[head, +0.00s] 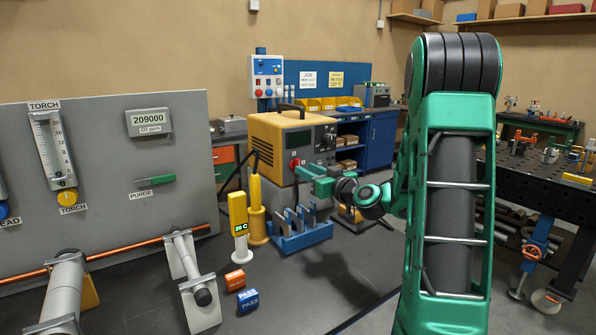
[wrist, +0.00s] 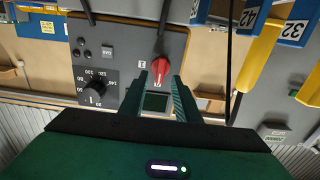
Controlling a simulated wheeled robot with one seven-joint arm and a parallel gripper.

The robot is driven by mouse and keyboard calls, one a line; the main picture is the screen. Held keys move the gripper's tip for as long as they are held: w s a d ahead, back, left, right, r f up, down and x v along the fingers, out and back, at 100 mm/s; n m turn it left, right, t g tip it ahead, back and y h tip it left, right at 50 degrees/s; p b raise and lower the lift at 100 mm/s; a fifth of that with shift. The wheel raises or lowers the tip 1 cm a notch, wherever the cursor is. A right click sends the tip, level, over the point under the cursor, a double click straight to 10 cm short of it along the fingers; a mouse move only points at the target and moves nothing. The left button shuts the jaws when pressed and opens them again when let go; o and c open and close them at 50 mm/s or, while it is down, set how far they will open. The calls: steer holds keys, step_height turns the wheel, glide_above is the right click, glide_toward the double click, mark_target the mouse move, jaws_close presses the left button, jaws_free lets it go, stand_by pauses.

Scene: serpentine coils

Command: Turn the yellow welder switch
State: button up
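The yellow welder (head: 275,130) stands on the bench with a grey front panel facing right in the head view. Its red rotary switch (head: 294,163) sits on that panel. In the wrist view, which shows the panel upside down, the red switch (wrist: 160,70) has its handle roughly vertical. My gripper (head: 304,170) reaches to the panel from the right. In the wrist view my gripper (wrist: 161,78) has its two green fingers apart, with the switch at the tips, roughly between them. I cannot tell whether a finger touches it.
The panel also carries a black dial (wrist: 95,86) and a small screen (wrist: 156,101). A grey torch panel (head: 110,200) is at left.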

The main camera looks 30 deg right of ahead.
steer(key=shift+w+a, duration=0.1)
steer(key=shift+w, duration=1.8)
steer(key=shift+c, duration=0.3)
jaws_close()
steer(key=shift+d+f+m, duration=0.1)
steer(key=shift+m, duration=2.9)
steer(key=shift+d+f+m, duration=0.1)
steer(key=shift+f+m, duration=0.05)
steer(key=shift+m, duration=2.85)
steer(key=shift+d+f+m, duration=0.1)
steer(key=shift+m, duration=2.9)
